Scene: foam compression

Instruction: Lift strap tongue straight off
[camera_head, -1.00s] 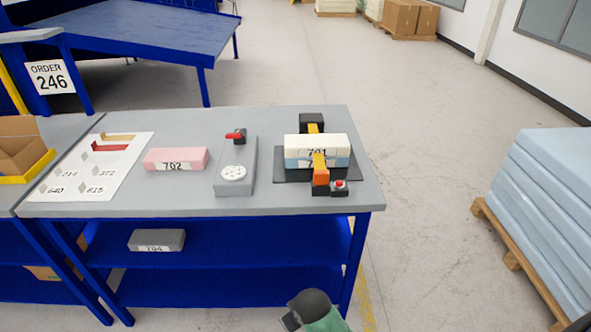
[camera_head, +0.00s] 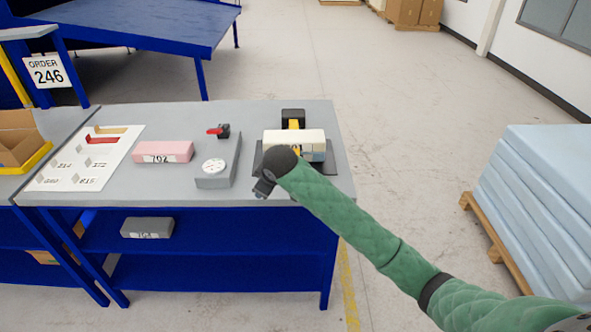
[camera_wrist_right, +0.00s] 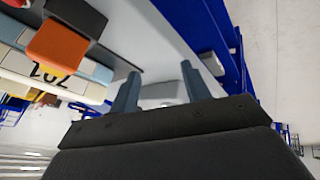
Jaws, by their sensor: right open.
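A white foam block (camera_head: 310,137) sits on a light blue one (camera_head: 318,155) on a dark base plate (camera_head: 334,170). A yellow strap (camera_head: 294,124) runs over them from a black post (camera_head: 292,114) behind. The strap's orange front end is hidden by my arm in the head view; in the right wrist view the orange piece (camera_wrist_right: 57,45) shows at upper left, beside the blocks. My right gripper (camera_head: 263,188) is in front of the stack, left of its middle. Its fingers (camera_wrist_right: 160,88) are apart and empty, with the orange piece outside them. My left gripper is out of view.
A grey fixture (camera_head: 218,175) with a white dial and red lever stands left of the stack. A pink block (camera_head: 164,151) and a white board (camera_head: 85,165) lie farther left. A grey block (camera_head: 147,228) is on the blue shelf below. Bench space right of the plate is clear.

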